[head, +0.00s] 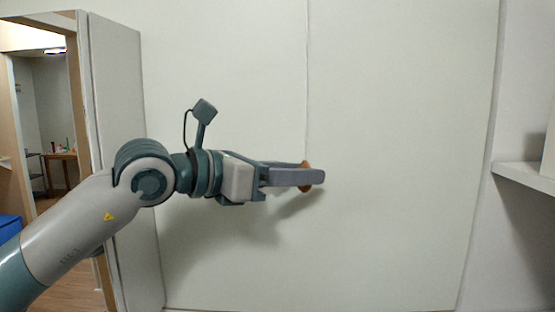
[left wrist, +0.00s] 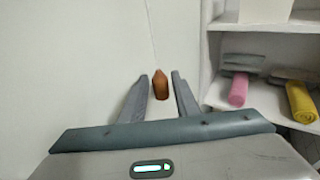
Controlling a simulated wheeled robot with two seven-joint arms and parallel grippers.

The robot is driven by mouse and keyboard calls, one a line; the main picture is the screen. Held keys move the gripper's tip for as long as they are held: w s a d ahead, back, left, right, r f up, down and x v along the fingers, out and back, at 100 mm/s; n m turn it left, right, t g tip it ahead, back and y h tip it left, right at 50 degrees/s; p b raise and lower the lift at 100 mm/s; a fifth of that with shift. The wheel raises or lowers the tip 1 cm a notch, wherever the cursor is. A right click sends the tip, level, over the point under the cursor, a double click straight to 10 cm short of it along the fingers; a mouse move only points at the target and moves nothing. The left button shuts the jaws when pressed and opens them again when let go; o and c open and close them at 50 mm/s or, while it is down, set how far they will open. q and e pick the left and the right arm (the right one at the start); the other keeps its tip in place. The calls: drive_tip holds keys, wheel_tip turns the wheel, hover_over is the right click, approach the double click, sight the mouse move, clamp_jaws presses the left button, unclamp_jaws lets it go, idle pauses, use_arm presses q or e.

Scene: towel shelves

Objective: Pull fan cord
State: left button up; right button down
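The fan cord (head: 306,90) hangs straight down as a thin line in front of the pale wall. It ends in a brown-orange knob (head: 305,166). In the left wrist view the knob (left wrist: 160,85) hangs between the two fingertips, with a gap to each finger. My left gripper (head: 312,177) is open and reaches in level from the left, its fingers around the knob without visibly gripping it. In the head view the near finger covers part of the knob. The fan is out of view. My right gripper is not in view.
A white shelf (head: 526,176) stands at the right. In the left wrist view it holds a pink rolled towel (left wrist: 239,89) and a yellow one (left wrist: 300,101). A doorway with an open white door (head: 116,120) is at the left. The wall around the cord is clear.

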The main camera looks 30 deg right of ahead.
use_arm(q)
drive_tip(key=shift+d+f, duration=0.15)
drive_tip(key=shift+d, duration=0.55)
clamp_jaws()
drive_tip(key=shift+f+b, duration=0.6)
drive_tip(key=shift+b, duration=0.1)
drive_tip(key=shift+o, duration=1.5)
unclamp_jaws()
